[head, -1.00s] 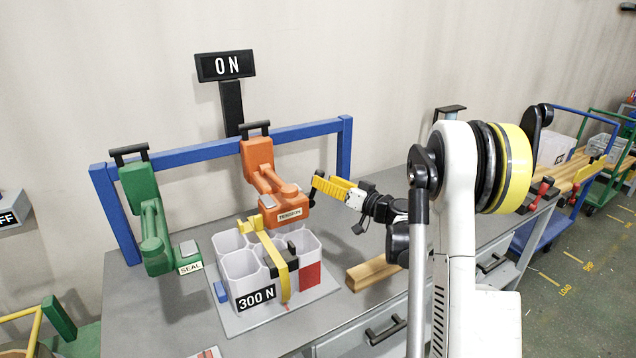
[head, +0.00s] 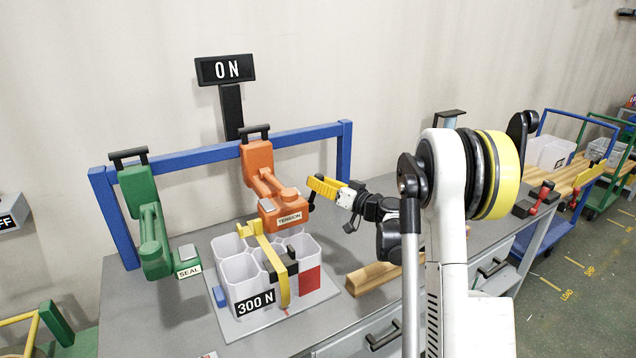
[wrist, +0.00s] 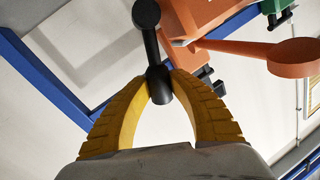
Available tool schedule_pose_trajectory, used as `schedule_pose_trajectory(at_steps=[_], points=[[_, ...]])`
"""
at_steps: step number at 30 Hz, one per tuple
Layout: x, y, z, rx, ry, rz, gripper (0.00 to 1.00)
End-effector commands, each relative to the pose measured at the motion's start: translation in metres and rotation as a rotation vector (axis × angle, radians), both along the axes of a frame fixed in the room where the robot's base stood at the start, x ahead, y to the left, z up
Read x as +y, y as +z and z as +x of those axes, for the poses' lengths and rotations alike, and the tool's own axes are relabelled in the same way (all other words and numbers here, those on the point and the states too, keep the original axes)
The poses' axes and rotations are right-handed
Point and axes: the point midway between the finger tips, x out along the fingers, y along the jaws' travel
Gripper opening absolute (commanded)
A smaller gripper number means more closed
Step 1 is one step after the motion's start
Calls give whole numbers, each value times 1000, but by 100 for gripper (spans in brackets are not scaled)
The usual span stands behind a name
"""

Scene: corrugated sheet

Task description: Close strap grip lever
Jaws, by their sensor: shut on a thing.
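An orange tool (head: 262,180) labelled TENSION hangs from a blue rail over the strapped bundle. A black lever (head: 310,203) with a rounded end sits at its right side. My gripper (head: 318,186), with yellow ribbed fingers, is shut on this lever from the right. In the wrist view the black lever (wrist: 153,45) stands between the curved fingertips of my gripper (wrist: 159,85), with its ball end past them and the orange tool (wrist: 195,15) behind. The fingers hide part of the lever in the head view. A yellow strap (head: 284,285) loops over the white cell bundle (head: 241,270).
A green tool (head: 150,230) labelled SEAL hangs left on the blue rail (head: 195,155). A sign (head: 225,69) reads ON. A wooden block (head: 375,277) lies on the grey bench (head: 195,318) below my arm. Carts stand at the right.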

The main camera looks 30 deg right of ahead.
Motion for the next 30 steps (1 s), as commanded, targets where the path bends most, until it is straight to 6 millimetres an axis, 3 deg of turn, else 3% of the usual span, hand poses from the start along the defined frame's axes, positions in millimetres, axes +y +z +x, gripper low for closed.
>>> schedule_pose_trajectory(at_steps=[16, 30], points=[[30, 7, -1, -13, 3, -354, 0], [57, 2, -2, -24, 2, -678, 0]])
